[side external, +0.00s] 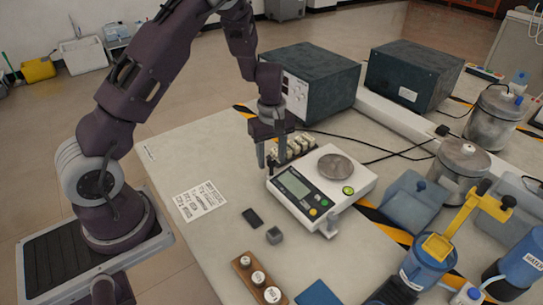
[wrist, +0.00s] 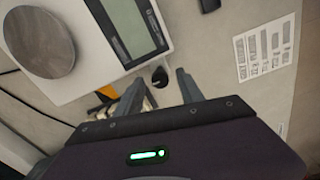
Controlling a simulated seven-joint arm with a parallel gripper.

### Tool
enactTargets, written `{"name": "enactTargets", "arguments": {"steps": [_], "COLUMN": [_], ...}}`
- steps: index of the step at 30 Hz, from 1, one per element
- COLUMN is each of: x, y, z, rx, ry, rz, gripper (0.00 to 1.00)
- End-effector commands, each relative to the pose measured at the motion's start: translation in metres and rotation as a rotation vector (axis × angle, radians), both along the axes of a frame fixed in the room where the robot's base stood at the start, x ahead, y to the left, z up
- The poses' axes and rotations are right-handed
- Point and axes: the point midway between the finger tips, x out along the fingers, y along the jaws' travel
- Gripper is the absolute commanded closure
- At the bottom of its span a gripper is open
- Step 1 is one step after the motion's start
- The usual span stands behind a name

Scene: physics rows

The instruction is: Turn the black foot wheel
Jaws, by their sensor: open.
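The white balance (side external: 290,205) stands on the bench with its round grey pan (side external: 335,167) on top and its display facing the front left. In the wrist view its body (wrist: 95,50) fills the upper left. The black foot wheel (wrist: 160,75) sticks out at the balance's corner, near the display. My gripper (wrist: 158,86) is open, with one finger to either side of the wheel in that view. I cannot tell whether the fingers touch it. In the side view my gripper (side external: 270,162) points down beside the balance's left corner, where the wheel is hard to make out.
Several small pale blocks (side external: 293,147) in a rack stand close behind my gripper. A dark instrument box (side external: 312,78) is further back. A printed sheet (side external: 200,200), a black slab (side external: 252,217) and a grey cube (side external: 274,235) lie on the bench, with clear space between the sheet and balance.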

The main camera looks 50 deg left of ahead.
Motion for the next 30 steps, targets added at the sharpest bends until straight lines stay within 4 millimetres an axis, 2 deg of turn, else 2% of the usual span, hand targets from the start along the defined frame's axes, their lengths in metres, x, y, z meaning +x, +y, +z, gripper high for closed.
{"name": "enactTargets", "arguments": {"steps": [2,6,9,20,30], "x": [0.0,-0.0001,0.0,0.0001,0.0], "y": [-0.0001,-0.0002,-0.0002,-0.0001,-0.0002], "z": [0.0002,0.0004,0.0005,0.0009,0.0011], "rx": [0.0,0.0,0.0,0.0,-0.001], "ry": [0.0,0.0,0.0,0.0,0.0], "rz": [-0.001,-0.001,-0.001,-0.049,-0.288], "gripper": [0.57,0.85,1.0,1.0,1.0]}}
